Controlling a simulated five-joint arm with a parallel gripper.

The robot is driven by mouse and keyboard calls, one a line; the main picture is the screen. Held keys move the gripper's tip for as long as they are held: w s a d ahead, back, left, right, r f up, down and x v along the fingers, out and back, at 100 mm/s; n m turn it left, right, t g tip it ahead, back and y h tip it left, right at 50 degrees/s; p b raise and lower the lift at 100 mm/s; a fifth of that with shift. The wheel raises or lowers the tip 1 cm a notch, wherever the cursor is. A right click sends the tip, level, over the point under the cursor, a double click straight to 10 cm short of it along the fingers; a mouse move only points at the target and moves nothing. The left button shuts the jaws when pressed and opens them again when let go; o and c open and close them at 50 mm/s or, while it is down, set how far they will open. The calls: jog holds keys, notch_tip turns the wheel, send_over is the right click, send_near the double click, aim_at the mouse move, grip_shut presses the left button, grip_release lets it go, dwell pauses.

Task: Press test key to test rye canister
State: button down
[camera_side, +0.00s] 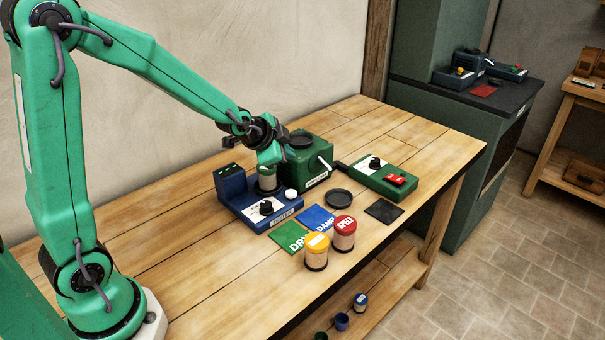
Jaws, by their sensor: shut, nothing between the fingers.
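The blue tester (248,205) stands on the workbench with a dark display block at its back left, a black knob and a pale round key (291,193) at its right end. A canister with pale contents (267,179) stands upright at the tester's back. Its top and label are hidden, so I cannot tell which grain it holds. My gripper (269,160) is shut and empty, pointing down just over or against that canister's top; I cannot tell if they touch. It is up and left of the pale key. A yellow-lidded canister (316,252) and a red-lidded canister (343,235) stand at the front.
A green mill (309,162) with a crank stands close behind the tester. A green DRY mat (287,236) and blue DAMP mat (316,217) lie in front. A black dish (338,198), green switch box (376,179) and dark mat (384,210) are at right. The bench's left front is clear.

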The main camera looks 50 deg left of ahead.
aim_at(288, 195)
jog(key=shift+f, duration=0.1)
jog(key=shift+f, duration=4.25)
jog(key=shift+f, duration=0.25)
jog(key=shift+f, duration=0.2)
jog(key=shift+f, duration=0.5)
jog(key=shift+r, duration=0.95)
jog(key=shift+r, duration=0.1)
jog(key=shift+r, duration=2.4)
